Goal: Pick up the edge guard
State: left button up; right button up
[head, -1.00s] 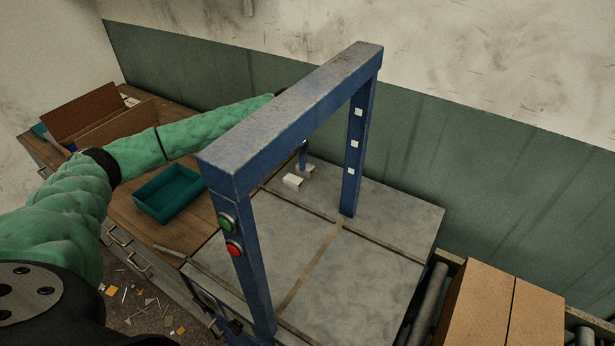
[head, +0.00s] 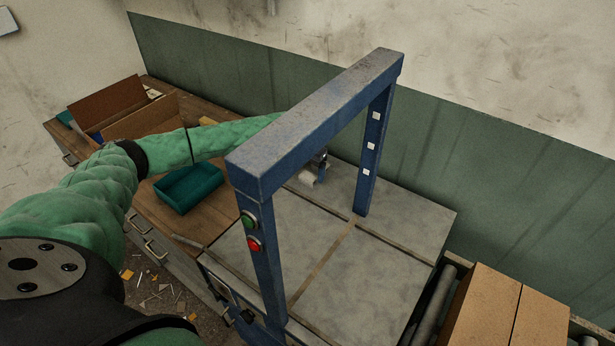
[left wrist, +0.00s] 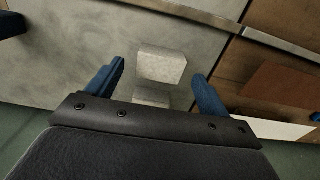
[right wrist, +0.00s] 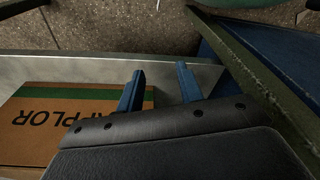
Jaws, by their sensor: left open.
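The edge guard appears to be a pale grey angled piece (head: 308,179) lying on the grey slab table beyond the blue frame. In the left wrist view it shows two pale faces (left wrist: 161,66) between the fingers. My left gripper (head: 320,160) is open, just above and beside the piece, partly hidden by the blue frame. Its blue fingers (left wrist: 158,82) are on either side of the piece in the left wrist view, with visible gaps. I cannot tell how high they are above the table. My right gripper (right wrist: 160,84) is open and empty, away from the piece.
A blue frame (head: 315,125) with green and red buttons arches over the slab table (head: 395,260). A teal tray (head: 188,188) and an open cardboard box (head: 150,117) are on the wooden bench at left. A carton (head: 505,310) is at lower right.

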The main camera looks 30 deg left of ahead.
pick_arm(q)
jog(key=shift+s+f, duration=0.1)
jog(key=shift+f, duration=0.55)
jog(key=c, duration=1.1)
jog(key=shift+o, duration=0.2)
